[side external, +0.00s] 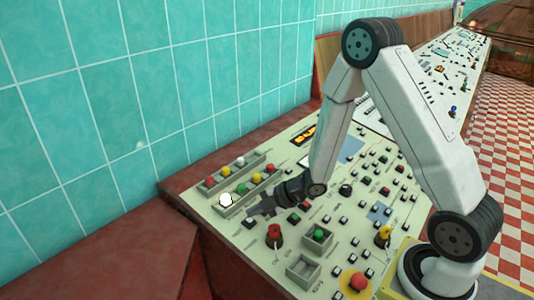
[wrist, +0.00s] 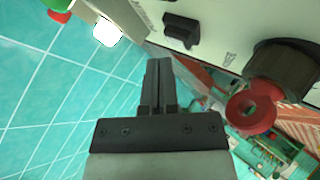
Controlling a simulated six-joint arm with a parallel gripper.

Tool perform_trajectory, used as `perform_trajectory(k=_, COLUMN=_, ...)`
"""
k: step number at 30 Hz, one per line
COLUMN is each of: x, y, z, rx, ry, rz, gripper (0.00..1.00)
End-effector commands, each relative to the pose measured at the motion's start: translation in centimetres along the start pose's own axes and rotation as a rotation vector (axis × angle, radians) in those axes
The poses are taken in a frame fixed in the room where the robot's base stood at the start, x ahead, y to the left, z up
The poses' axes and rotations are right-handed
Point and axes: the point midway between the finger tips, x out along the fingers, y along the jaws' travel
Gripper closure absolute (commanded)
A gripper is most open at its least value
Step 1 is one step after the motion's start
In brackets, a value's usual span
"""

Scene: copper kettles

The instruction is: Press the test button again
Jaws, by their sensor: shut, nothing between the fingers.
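My gripper (side external: 257,211) is shut and empty, low over the left part of the cream control panel (side external: 228,231). Its closed fingers also show in the wrist view (wrist: 158,68). A small dark button (side external: 249,222) sits on the panel just beside the fingertips; a dark square one shows beyond them in the wrist view (wrist: 182,30). A white lamp (side external: 226,200) glows brightly to the left of the fingers, and it shows in the wrist view (wrist: 106,32). Labels are too small to read, so I cannot tell which button is the test button. Contact with the panel cannot be told.
A red-topped dark knob (side external: 274,232) stands close to the gripper and shows large in the wrist view (wrist: 252,108). Rows of coloured lamps (side external: 240,188) lie behind. A green button (side external: 319,235) and a red mushroom button (side external: 358,281) are nearer the base. A tiled wall (side external: 140,90) borders the panel.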

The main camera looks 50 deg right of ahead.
Motion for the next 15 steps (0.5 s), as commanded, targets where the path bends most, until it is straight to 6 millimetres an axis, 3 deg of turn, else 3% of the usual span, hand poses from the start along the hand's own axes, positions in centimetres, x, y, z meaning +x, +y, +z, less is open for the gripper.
perform_trajectory(k=15, x=0.44, y=-0.30, z=0.29, rx=0.001, ry=0.000, rz=0.000, gripper=1.00)
